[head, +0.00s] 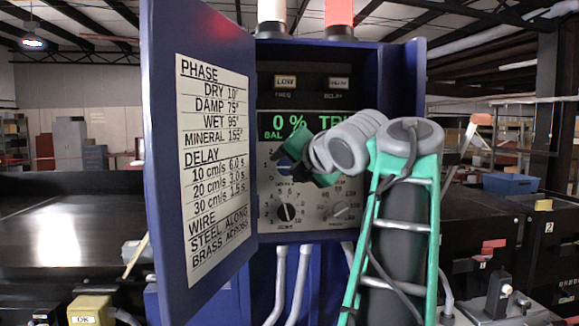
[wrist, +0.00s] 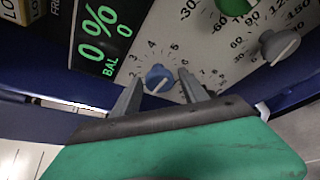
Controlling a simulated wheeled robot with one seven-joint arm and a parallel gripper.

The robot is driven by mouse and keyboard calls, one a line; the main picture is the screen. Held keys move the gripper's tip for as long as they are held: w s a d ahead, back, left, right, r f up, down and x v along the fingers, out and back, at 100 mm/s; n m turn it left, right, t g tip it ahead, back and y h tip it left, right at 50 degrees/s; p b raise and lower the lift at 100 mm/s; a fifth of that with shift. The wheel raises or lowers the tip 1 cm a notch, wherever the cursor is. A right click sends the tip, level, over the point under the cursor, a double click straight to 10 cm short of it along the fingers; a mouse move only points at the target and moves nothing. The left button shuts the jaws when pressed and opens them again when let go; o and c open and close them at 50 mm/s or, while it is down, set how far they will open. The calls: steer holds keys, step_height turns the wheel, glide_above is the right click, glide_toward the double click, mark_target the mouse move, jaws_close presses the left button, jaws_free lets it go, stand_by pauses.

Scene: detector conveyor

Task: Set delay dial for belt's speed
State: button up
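The detector's control panel (head: 315,190) stands in an open blue cabinet. A blue dial (wrist: 158,77) with a white pointer line sits below the green display, on a numbered scale. My gripper (wrist: 162,82) is open, one finger on each side of this dial; I cannot tell whether they touch it. In the head view my gripper (head: 284,163) covers much of the panel's upper dials. A black dial (head: 287,212) and a grey dial (head: 340,209) show lower down. Which dial is labelled delay is not readable. The card (head: 215,165) lists delays by belt speed, 10 cm/s at 6.0 s.
The open left door (head: 200,280) carries the card and stands close to the panel. The right door (head: 414,90) is also open. The display (head: 290,125) reads 0 %. A yellow box marked OK (head: 90,310) is at lower left. The belt's speed is not seen.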

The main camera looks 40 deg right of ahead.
jaws_close()
stand_by(0.3)
steer(key=shift+f+m, duration=0.1)
steer(key=shift+m, duration=0.2)
steer(key=shift+f+m+t+h+b, duration=0.25)
steer(key=shift+m+t+b, duration=0.75)
steer(key=shift+m+b, duration=1.65)
steer(key=shift+f+m+t+h+b, duration=0.1)
steer(key=shift+m+t+h+b, duration=0.25)
steer(key=shift+m+t+b, duration=1.45)
steer(key=shift+f+m+t+h+b, duration=0.1)
steer(key=shift+m+t+h+b, duration=0.15)
steer(key=shift+m+b, duration=3.2)
steer(key=shift+m, duration=0.4)
